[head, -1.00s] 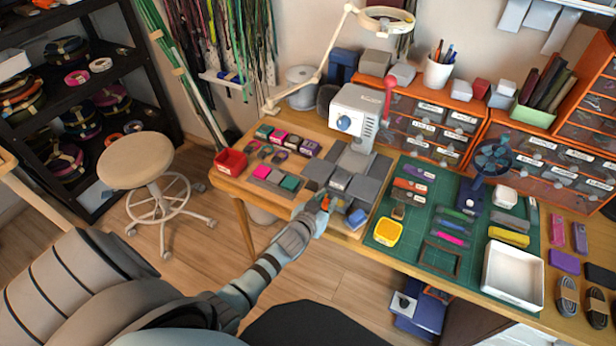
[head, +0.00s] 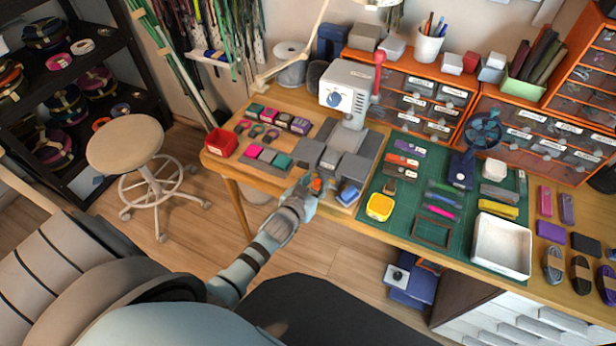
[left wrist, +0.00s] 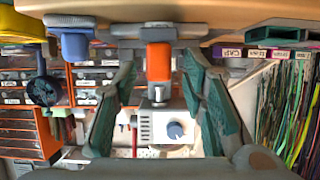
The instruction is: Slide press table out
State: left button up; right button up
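The white press (head: 345,92) with a blue dial and a red-knobbed lever stands at the back of the wooden table. Its grey press table (head: 352,167) lies in front of it as flat grey blocks. My left gripper (head: 314,184) is at the front edge, close by an orange handle. In the left wrist view the orange handle (left wrist: 158,62) lies between the two fingers of my left gripper (left wrist: 157,72), with a gap visible on each side. The press (left wrist: 168,127) shows beyond it. In the head view the hand partly hides the handle. My right gripper is not in view.
A blue block (head: 348,194) sits just right of my left gripper. A red bin (head: 220,142) and small colored blocks lie to its left. A green mat (head: 400,220) with tools and a white tray (head: 502,246) is at right. A stool (head: 125,150) stands on the floor at left.

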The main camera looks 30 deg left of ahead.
pick_arm(q)
jog(key=v, duration=1)
jog(key=shift+s+d+r, duration=0.15)
jog(key=shift+s+r, duration=0.05)
jog(key=shift+s, duration=0.1)
jog(key=s+f+m+g, duration=0.1)
jog(key=s+f+g, duration=0.2)
jog(key=s+f, duration=0.7)
jog(key=s+f+m+g, duration=0.1)
jog(key=s+f+g, duration=0.35)
jog(key=f, duration=0.85)
jog(key=s+f+g, duration=0.2)
jog(key=s+f, duration=0.2)
jog(key=s, duration=0.6)
jog(key=s+a+f+g, duration=0.1)
jog(key=s+f, duration=0.4)
jog(key=s, duration=0.5)
jog(key=shift+s+a+f+g+h, duration=0.2)
jog(key=shift+a+g+h, duration=0.1)
jog(key=shift+g, duration=0.55)
